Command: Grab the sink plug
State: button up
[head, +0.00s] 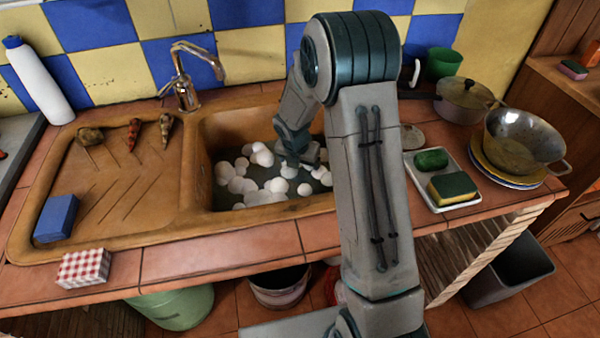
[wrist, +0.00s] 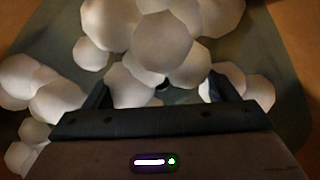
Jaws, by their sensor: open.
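My gripper (head: 303,158) is down inside the sink basin (head: 205,165), among white foam balls. In the wrist view its two dark fingers (wrist: 162,90) are apart, with white balls (wrist: 163,40) in front of, between and beside them. I cannot make out the sink plug for sure. A small dark spot (wrist: 164,84) shows between the fingers under the balls, and I cannot tell whether it is the plug. The balls hide much of the basin floor. In the head view my arm covers the basin's right side.
The faucet (head: 183,88) stands behind the sink. The drainboard at left holds a blue box (head: 56,218) and several small items. At right are a tray (head: 452,203) with sponges, a wok (head: 520,140) on plates and a pot (head: 463,100). The basin walls surround my gripper.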

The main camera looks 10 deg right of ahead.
jog(key=shift+w+f, duration=0.1)
jog(key=shift+f, duration=0.2)
jog(key=c, duration=1.1)
